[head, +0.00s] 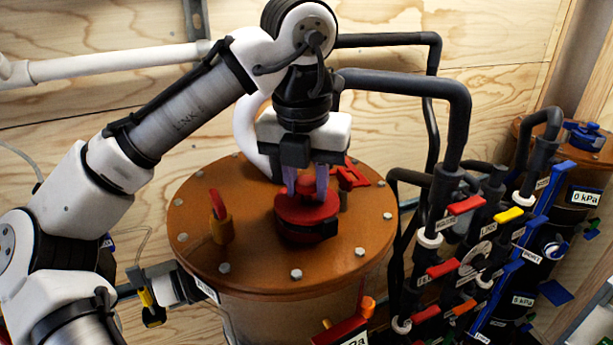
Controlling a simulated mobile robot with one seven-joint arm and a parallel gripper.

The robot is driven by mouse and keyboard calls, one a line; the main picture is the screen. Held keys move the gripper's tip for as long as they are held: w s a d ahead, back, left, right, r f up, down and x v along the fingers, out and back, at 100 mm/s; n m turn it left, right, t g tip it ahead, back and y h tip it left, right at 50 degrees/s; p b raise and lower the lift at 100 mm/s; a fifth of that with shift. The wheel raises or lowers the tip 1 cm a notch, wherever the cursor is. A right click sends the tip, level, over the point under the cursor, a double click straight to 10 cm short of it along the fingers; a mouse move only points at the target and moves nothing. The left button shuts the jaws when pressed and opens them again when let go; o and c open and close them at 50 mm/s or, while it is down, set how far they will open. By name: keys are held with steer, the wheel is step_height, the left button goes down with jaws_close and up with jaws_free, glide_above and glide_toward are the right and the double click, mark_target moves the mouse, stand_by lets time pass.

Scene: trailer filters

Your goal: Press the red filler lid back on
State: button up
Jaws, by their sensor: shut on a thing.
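The red filler lid (306,208) is at the middle of the brown round top (260,262) of a filter tank, over the filler opening. My gripper (305,192) points down from above and its fingers are shut on the upper part of the red lid. A dark piece shows at the lid's lower right side. The seam under the lid is too small to tell whether it sits fully down.
A small orange valve with a red handle (219,215) stands left of the lid. A red part (352,175) lies behind it at the right. Black pipes and coloured valve handles (466,205) crowd the right. A plywood wall (90,110) is behind.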

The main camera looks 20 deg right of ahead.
stand_by(0.8)
steer(key=o, duration=1.6)
steer(key=shift+c, duration=0.2)
steer(key=shift+r, duration=3.5)
jaws_close()
steer(key=shift+f, duration=0.2)
